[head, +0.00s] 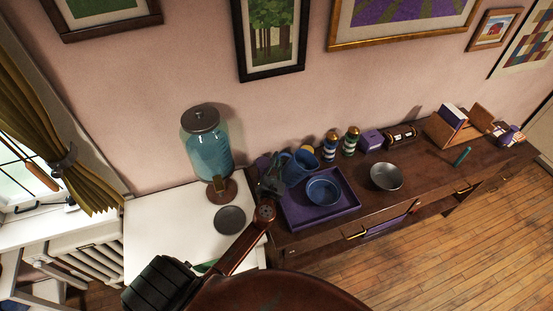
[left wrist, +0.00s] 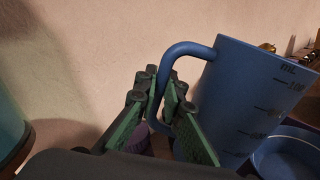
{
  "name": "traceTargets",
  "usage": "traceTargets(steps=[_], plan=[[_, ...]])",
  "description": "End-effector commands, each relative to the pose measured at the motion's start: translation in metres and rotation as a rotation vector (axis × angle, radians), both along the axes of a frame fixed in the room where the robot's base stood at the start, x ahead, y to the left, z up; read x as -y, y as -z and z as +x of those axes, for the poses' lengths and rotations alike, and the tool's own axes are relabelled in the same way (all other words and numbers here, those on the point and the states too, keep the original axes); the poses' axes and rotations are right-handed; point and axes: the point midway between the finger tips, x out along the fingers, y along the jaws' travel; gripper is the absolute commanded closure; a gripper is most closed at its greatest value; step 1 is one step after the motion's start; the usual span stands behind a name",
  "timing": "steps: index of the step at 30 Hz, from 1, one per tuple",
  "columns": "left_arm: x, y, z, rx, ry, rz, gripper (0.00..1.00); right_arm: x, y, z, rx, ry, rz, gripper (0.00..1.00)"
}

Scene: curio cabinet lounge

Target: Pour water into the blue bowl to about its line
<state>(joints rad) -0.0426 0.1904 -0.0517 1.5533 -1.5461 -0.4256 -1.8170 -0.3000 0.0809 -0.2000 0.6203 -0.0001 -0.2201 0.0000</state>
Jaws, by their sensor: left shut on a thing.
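A blue measuring jug (head: 299,167) with dark scale marks is held by its handle in my left gripper (head: 272,184). In the left wrist view the green-padded fingers (left wrist: 160,112) close around the jug's handle, and the jug (left wrist: 250,95) fills the right side. The blue bowl (head: 322,192) sits on a purple tray (head: 335,213), just right of and in front of the jug. Part of the bowl (left wrist: 287,155) also shows in the left wrist view. I cannot see any water in the jug or bowl, nor the bowl's line. My right gripper is out of view.
A glass dispenser (head: 207,150) of bluish liquid stands on the white table (head: 155,225) at left, with a grey disc (head: 230,220) in front. A metal bowl (head: 386,177) is right of the tray. Striped bottles (head: 350,142) and a purple box (head: 371,140) stand behind.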

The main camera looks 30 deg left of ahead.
Motion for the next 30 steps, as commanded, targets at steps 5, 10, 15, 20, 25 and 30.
traceTargets(steps=[5, 10, 15, 20, 25, 30], plan=[[0.003, -0.008, 0.002, -0.008, 0.0, 0.032, 1.0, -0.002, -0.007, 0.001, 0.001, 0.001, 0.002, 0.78], [0.006, -0.011, 0.003, -0.02, -0.001, 0.065, 1.0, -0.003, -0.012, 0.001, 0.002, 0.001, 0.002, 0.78], [0.009, -0.014, 0.004, -0.034, -0.001, 0.096, 1.0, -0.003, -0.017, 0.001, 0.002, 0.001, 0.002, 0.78], [0.011, -0.017, 0.005, -0.046, -0.001, 0.126, 1.0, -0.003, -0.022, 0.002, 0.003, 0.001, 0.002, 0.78], [0.014, -0.02, 0.007, -0.059, -0.001, 0.159, 1.0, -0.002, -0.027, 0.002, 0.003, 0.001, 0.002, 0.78], [0.018, -0.023, 0.008, -0.075, 0.0, 0.201, 1.0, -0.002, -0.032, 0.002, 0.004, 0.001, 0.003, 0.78]])
